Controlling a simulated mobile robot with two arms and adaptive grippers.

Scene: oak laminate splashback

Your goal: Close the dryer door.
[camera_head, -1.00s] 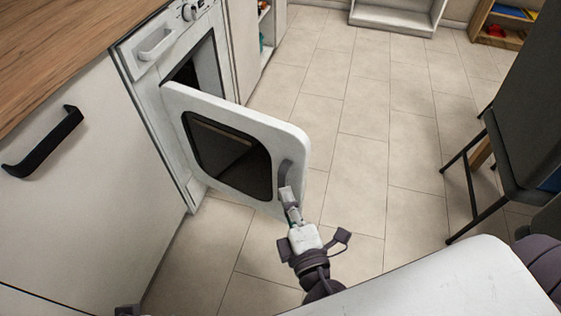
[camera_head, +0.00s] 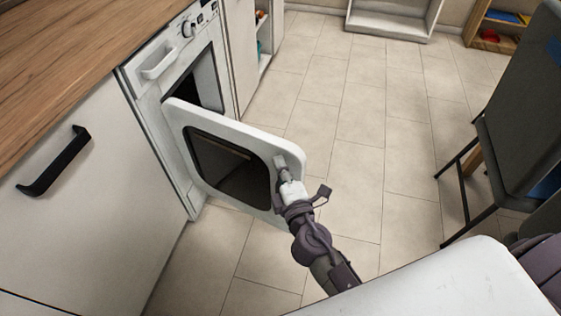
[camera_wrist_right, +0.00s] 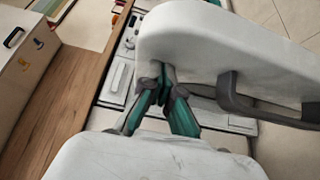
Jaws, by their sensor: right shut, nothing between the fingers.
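The white dryer door (camera_head: 220,121), with a dark window, stands open, swung out from the dryer (camera_head: 140,92) under the counter. My right gripper (camera_head: 281,163) is at the free edge of the door, with its fingers shut and nothing between them. In the right wrist view the green and grey fingertips (camera_wrist_right: 164,76) are at the white door panel (camera_wrist_right: 205,42); whether they touch it is hard to tell. The grey door handle (camera_wrist_right: 262,106) is right of the fingers and not gripped. My left gripper is out of view.
A wooden counter (camera_head: 62,52) runs above a white cabinet with a black handle (camera_head: 54,161). A dark chair (camera_head: 515,125) stands at the right, and open shelves are at the back. The tiled floor (camera_head: 350,130) beyond the door is clear.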

